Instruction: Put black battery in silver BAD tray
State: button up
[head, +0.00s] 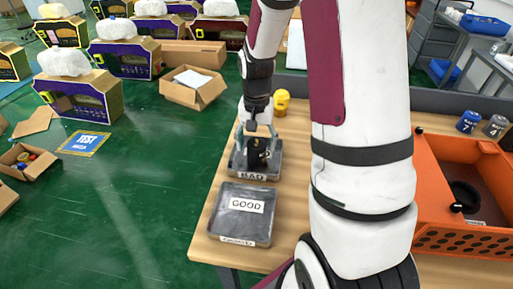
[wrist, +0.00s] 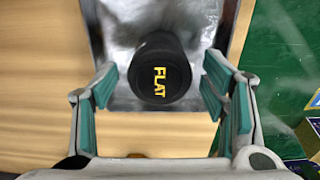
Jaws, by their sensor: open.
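The black battery (head: 258,156), marked FLAT in yellow, is at the silver BAD tray (head: 236,165). In the wrist view the battery (wrist: 158,75) appears over the bare metal of the tray (wrist: 120,95); whether its base touches the tray floor I cannot tell. My gripper (head: 258,131) is over the tray, around the battery. In the wrist view my gripper (wrist: 160,86) is open, with one teal-padded finger on each side of the battery and gaps between. The gripper partly hides the battery in the head view.
A second tray labelled GOOD (head: 228,228) stands in front, empty apart from its label. A yellow object (head: 281,101) is behind the BAD tray. An orange crate (head: 440,240) holding a black round item is at right, with blue (head: 467,122) and grey (head: 495,126) batteries behind it.

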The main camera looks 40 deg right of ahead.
aim_at(256, 142)
notch_tip(256, 142, up, 10)
jog(key=shift+f, duration=0.25)
jog(key=s+a+r+n+t, duration=0.2)
jog(key=s+a+r+n, duration=0.2)
jog(key=s+a+r, duration=0.5)
jog(key=s+a+r+n+t, duration=0.2)
jog(key=s+a+n, duration=0.3)
jog(key=s, duration=0.5)
jog(key=shift+s+r, duration=0.25)
jog(key=shift+r, duration=0.45)
